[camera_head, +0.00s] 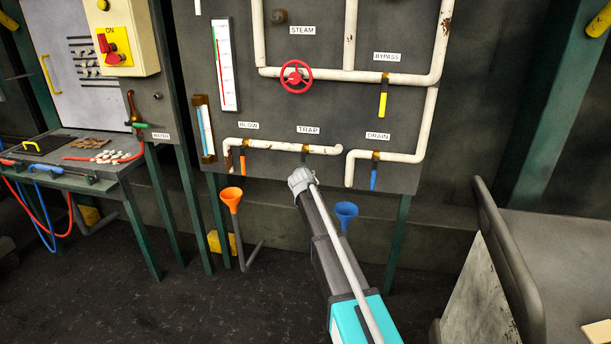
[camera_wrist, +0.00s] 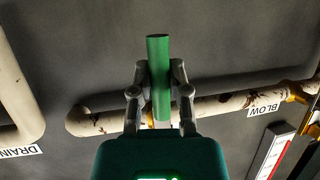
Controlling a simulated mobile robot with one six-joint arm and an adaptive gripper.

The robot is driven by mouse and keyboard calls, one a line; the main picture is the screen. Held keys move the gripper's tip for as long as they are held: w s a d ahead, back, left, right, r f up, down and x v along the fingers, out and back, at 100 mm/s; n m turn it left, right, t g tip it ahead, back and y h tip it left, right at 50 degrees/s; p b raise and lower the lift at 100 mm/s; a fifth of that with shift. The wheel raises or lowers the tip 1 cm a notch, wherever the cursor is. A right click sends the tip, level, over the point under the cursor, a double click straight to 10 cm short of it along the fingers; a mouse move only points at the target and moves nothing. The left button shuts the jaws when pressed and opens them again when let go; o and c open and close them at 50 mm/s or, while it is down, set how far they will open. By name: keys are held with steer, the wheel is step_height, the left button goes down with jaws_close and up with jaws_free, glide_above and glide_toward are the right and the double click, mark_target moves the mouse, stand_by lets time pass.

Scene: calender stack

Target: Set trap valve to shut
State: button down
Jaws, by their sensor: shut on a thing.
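The trap valve's green handle (camera_wrist: 159,70) stands between my gripper's fingers in the wrist view. It looks crosswise to the white pipe (camera_wrist: 215,106) behind it. My gripper (camera_wrist: 160,72) is shut on this handle, one finger on each side. In the head view my gripper (camera_head: 301,178) is just below the TRAP label (camera_head: 308,129) and the lower white pipe (camera_head: 285,147). There my gripper hides most of the handle, with only a dark bit showing under the pipe.
The orange blow handle (camera_head: 242,162) hangs left of my gripper and the blue drain handle (camera_head: 373,178) right. Above are the red steam wheel (camera_head: 296,76) and yellow bypass handle (camera_head: 383,101). An orange funnel (camera_head: 231,198) and a blue funnel (camera_head: 346,213) stand below.

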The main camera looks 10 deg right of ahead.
stand_by(0.3)
steer(key=c, duration=0.6)
jaws_free()
